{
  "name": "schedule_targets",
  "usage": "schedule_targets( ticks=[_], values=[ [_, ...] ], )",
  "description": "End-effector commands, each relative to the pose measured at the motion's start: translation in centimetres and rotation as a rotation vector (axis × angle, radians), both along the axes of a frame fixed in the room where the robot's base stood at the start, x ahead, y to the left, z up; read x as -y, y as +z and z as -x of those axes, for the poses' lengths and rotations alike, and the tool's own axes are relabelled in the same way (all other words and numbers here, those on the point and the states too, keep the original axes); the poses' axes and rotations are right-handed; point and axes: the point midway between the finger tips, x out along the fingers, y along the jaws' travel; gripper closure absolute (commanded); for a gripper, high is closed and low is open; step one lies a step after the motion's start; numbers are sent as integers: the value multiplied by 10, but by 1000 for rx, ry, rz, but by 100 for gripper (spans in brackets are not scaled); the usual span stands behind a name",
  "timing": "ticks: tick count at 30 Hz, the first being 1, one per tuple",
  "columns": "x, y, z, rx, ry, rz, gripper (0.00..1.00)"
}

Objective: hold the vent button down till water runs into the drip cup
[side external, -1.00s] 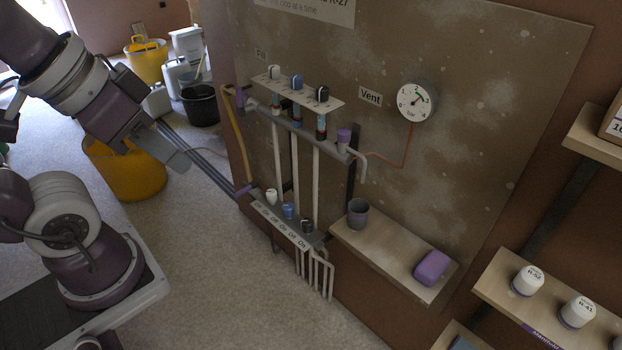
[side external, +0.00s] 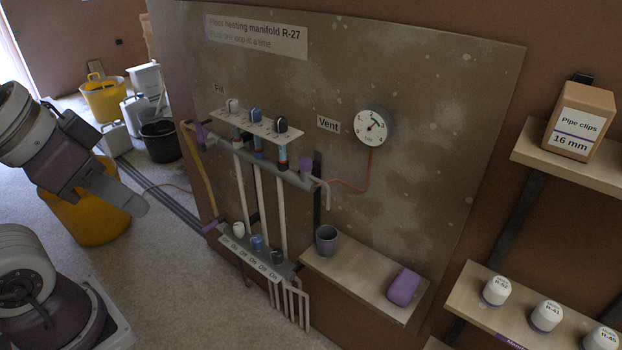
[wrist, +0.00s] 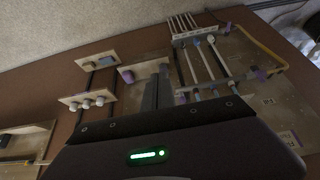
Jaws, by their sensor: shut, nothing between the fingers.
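The vent button appears to be the purple cap (side external: 306,164) at the right end of the grey manifold bar, near the Vent label (side external: 328,124). A bent grey spout (side external: 325,190) comes down beside it. The grey drip cup (side external: 326,240) stands upright on a small wooden shelf (side external: 350,272), below the spout. I cannot see water running or inside the cup clearly. My gripper (side external: 136,202) is shut and empty, well left of the manifold and touching nothing. In the wrist view, its dark fingers (wrist: 157,92) point towards the panel, with a purple cap (wrist: 180,99) just right of them.
A round gauge (side external: 371,126) is on the panel, right of the Vent label. A purple block (side external: 404,287) lies on the shelf. Yellow hose (side external: 193,165) runs down the panel's left side. White jars (side external: 497,291) and a pipe clips box (side external: 579,121) are on right-hand shelves.

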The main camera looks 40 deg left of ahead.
Motion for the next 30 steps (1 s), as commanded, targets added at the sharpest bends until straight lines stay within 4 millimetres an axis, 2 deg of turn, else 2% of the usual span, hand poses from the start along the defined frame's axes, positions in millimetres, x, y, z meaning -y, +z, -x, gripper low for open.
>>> schedule_targets(
  ticks=[14,17,20,23,25,28,30],
  values=[
    [0,0,0,0,0,0,100],
    [0,6,-8,-4,1,0,100],
    [-2,27,-38,-27,3,1,100],
    [-6,52,-94,-60,5,1,100],
    [-11,63,-138,-84,7,2,100],
    [-19,66,-202,-117,8,3,100],
    [-26,61,-245,-139,8,3,100]
  ],
)
